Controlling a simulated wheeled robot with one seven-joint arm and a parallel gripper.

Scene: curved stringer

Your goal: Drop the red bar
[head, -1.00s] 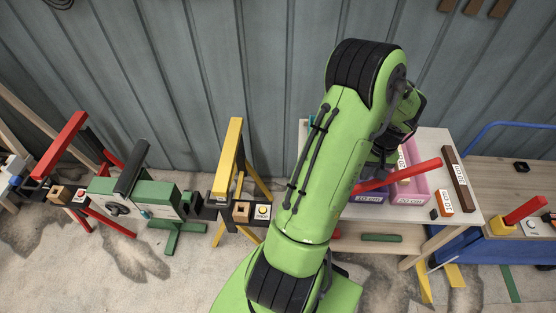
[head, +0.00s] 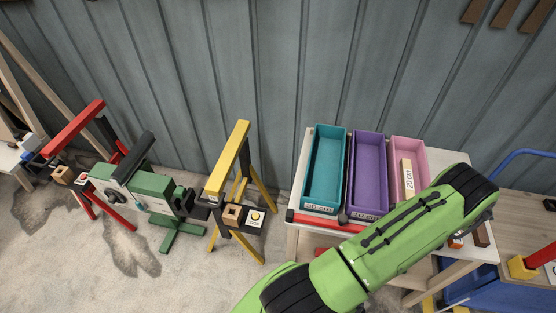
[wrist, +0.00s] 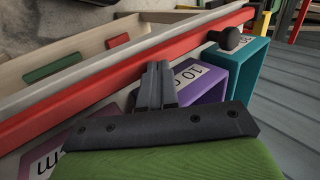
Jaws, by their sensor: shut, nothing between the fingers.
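A long red bar (head: 325,221) lies along the front edge of the table, in front of the trays; my arm covers its right part. In the wrist view the red bar (wrist: 95,82) runs diagonally across the picture, past my fingers. My gripper (wrist: 155,82) is shut and empty, its fingertips close to the bar and in front of the purple tray; I cannot tell whether they touch the bar. In the head view the gripper is hidden by my arm. A dark knob (head: 343,219) shows at the bar.
Teal (head: 341,150), purple (head: 382,150) and pink (head: 420,155) trays stand side by side on the table. A labelled pale block (head: 407,178) is in the pink one. A yellow trestle (head: 226,160) and a green machine (head: 150,185) stand left. Another red bar (head: 541,257) is at right.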

